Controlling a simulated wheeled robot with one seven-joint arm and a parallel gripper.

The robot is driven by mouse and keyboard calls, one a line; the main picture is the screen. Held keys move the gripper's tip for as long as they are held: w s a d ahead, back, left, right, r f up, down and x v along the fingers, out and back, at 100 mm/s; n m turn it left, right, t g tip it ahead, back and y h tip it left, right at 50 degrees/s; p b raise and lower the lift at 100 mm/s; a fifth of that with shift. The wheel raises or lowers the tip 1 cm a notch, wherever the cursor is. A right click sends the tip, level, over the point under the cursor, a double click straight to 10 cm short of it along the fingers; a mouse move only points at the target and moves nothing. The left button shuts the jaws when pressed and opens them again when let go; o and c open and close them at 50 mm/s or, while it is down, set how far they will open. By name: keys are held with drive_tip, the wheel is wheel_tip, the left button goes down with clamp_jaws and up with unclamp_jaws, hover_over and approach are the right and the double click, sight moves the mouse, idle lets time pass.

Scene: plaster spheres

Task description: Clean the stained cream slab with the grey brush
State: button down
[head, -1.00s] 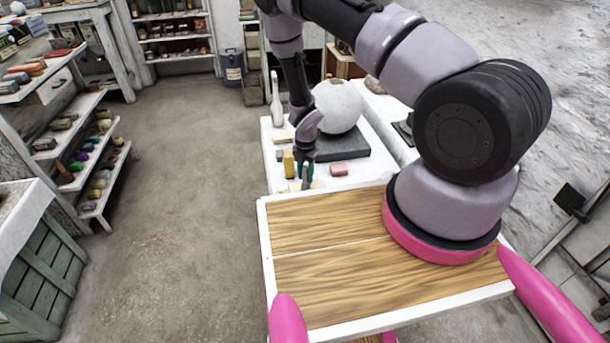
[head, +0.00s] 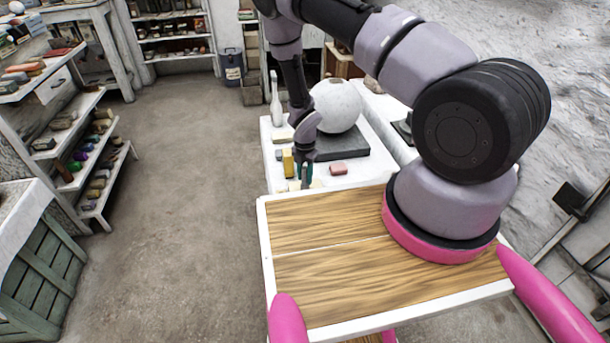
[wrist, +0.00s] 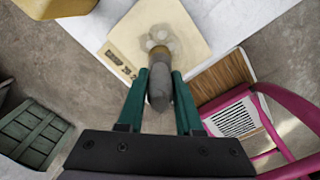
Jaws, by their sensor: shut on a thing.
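My gripper (wrist: 160,80) has its two teal fingers shut on the grey brush (wrist: 160,90), which shows a grey body and a tan-brown part further out. The cream slab (wrist: 188,22) lies on the white table beyond the fingertips, with a grey blotchy stain (wrist: 158,36) near its middle. The brush's far end overlaps the stain's lower edge in the wrist view; I cannot tell if it touches the slab. In the head view my gripper (head: 306,172) is low over the table's near edge, and the slab is mostly hidden there.
A yellow block (head: 288,161) stands just left of my gripper. A pink block (head: 338,169) lies to the right. Behind are a white plaster sphere (head: 337,105) on a dark slab (head: 343,146) and a white bottle (head: 276,100). Open floor lies left of the table.

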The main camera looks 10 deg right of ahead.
drive_tip(key=shift+f, duration=0.35)
drive_tip(key=shift+s+r, duration=0.1)
drive_tip(key=shift+s, duration=0.65)
drive_tip(key=shift+w, duration=1.5)
drive_tip(key=shift+s, duration=1.5)
